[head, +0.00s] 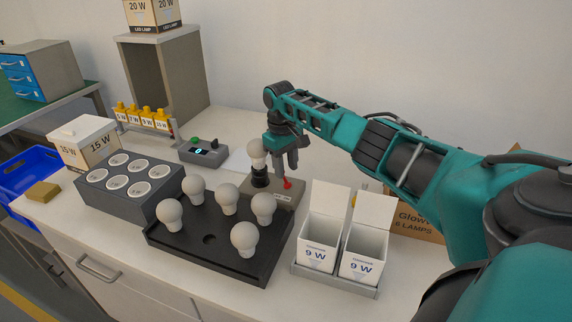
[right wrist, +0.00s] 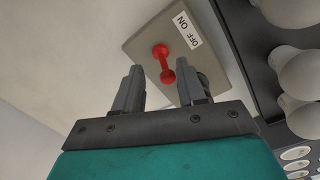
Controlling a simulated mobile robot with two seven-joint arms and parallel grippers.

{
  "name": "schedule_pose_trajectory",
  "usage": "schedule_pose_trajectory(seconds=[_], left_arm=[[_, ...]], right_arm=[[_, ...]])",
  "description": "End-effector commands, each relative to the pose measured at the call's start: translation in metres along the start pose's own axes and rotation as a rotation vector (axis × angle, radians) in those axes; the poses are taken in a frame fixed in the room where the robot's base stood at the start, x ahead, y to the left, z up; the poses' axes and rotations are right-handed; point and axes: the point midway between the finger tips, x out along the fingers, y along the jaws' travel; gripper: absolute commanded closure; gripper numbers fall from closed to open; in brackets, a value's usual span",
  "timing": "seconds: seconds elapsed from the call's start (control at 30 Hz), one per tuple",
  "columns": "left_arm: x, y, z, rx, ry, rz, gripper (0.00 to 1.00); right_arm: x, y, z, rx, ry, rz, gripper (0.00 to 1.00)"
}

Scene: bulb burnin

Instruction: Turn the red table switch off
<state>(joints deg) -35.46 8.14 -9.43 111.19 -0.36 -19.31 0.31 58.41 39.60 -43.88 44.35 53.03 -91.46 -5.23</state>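The red table switch (head: 287,184) is a small red lever on a beige base (head: 262,193). A bulb (head: 257,157) stands upright in a black socket on the same base. In the right wrist view the red lever (right wrist: 163,62) sits beside a white label (right wrist: 182,32) reading OFF and ON; I cannot tell which way it is set. My right gripper (head: 286,164) points down just above the lever. In the right wrist view its fingers (right wrist: 160,85) are apart, with the lever near the gap between the tips and nothing gripped. My left gripper is out of view.
A black tray (head: 165,238) with several bulbs stands in front of the base. Two open white 9 W boxes (head: 340,262) stand to its right. A grey device with a green button (head: 203,152) lies behind left, near a grey block with several round white sockets (head: 130,192).

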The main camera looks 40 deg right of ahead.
Motion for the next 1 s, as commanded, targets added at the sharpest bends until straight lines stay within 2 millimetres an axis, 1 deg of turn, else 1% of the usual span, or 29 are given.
schedule_pose_trajectory(seconds=[0.27, 0.37, 0.43, 0.57, 0.8, 0.9, 1.0], left_arm=[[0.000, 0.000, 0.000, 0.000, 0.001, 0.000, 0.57], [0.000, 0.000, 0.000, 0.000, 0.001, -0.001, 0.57], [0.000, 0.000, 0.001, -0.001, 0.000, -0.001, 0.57], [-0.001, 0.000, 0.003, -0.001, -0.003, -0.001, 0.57], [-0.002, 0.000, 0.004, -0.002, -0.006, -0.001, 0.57], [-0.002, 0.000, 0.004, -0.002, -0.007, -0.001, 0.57], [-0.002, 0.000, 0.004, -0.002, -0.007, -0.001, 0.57]], right_arm=[[0.000, 0.000, 0.000, 0.000, -0.001, 0.000, 0.54], [-0.005, 0.000, 0.000, 0.000, -0.001, -0.001, 0.54], [-0.013, 0.000, 0.000, 0.000, 0.001, -0.001, 0.54], [-0.038, 0.000, -0.001, -0.001, 0.004, 0.000, 0.54], [-0.091, 0.000, -0.001, 0.001, 0.003, 0.000, 0.54], [-0.108, 0.000, 0.000, 0.000, 0.002, 0.000, 0.54], [-0.120, 0.000, -0.001, 0.000, 0.002, -0.001, 0.54]])
